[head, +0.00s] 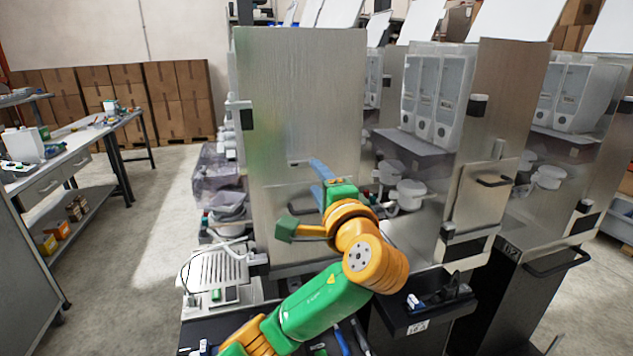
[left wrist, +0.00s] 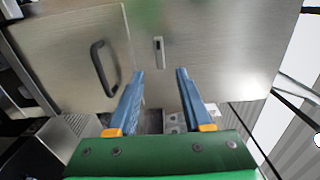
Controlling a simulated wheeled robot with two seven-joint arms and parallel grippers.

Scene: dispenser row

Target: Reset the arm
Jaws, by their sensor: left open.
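My left arm, green and orange, reaches up from the bottom of the head view. My left gripper (head: 318,166) is in front of the metal dispenser cabinet (head: 300,100), beside its small lower door. In the left wrist view the two blue fingers of the gripper (left wrist: 160,73) are apart with nothing held between them. Beyond the fingers are the cabinet's metal face, the lower door (left wrist: 75,50) and its dark handle (left wrist: 103,68). A small latch (left wrist: 159,50) shows between the fingertips. My right gripper is not in view.
More dispenser cabinets (head: 500,130) stand in a row to the right. A black shelf (head: 425,312) with small items juts out near my arm. A workbench (head: 75,140) stands at left, with open floor (head: 160,220) between it and the cabinets. Stacked boxes (head: 175,100) line the back wall.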

